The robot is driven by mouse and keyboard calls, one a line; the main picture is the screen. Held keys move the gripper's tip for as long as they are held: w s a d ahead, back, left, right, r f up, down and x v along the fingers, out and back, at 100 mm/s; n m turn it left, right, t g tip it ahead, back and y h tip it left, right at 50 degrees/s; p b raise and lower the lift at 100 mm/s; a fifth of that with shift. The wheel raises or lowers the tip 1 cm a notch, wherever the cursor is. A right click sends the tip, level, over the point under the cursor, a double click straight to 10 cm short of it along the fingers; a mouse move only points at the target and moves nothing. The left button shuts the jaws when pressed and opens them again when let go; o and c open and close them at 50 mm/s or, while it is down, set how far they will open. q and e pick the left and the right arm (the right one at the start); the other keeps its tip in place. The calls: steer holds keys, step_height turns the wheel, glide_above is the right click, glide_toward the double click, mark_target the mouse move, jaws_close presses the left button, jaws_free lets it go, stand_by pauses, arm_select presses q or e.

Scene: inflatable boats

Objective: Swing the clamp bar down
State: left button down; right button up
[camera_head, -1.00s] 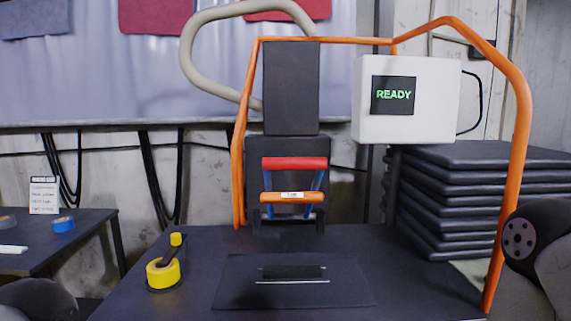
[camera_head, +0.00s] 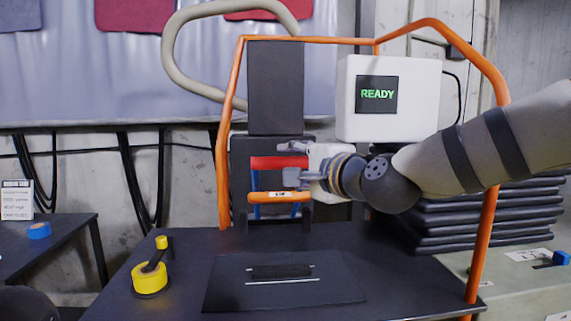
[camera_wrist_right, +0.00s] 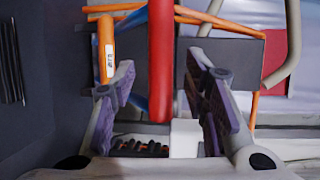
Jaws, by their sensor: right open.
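A red bar (camera_head: 270,162) lies level across blue side arms on the black upright press at the table's back. An orange bar (camera_head: 265,197) with a white label sits just below it. My right gripper (camera_head: 289,163) reaches in from the right at the red bar's right end. In the right wrist view the red bar (camera_wrist_right: 160,55) runs between the two open fingers of my right gripper (camera_wrist_right: 163,70), with gaps beside it. The labelled orange bar (camera_wrist_right: 107,50) passes outside the left finger. My left gripper is not in view.
An orange tube frame (camera_head: 488,200) arches around the press. A white box (camera_head: 388,130) reads READY. A dark sheet (camera_head: 225,290) lies on the black table, beside a yellow roll (camera_head: 150,280). Stacked black pads (camera_head: 520,215) stand at right.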

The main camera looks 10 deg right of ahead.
mark_target(289, 164)
steer(key=x, duration=0.3)
steer(key=shift+w, duration=0.25)
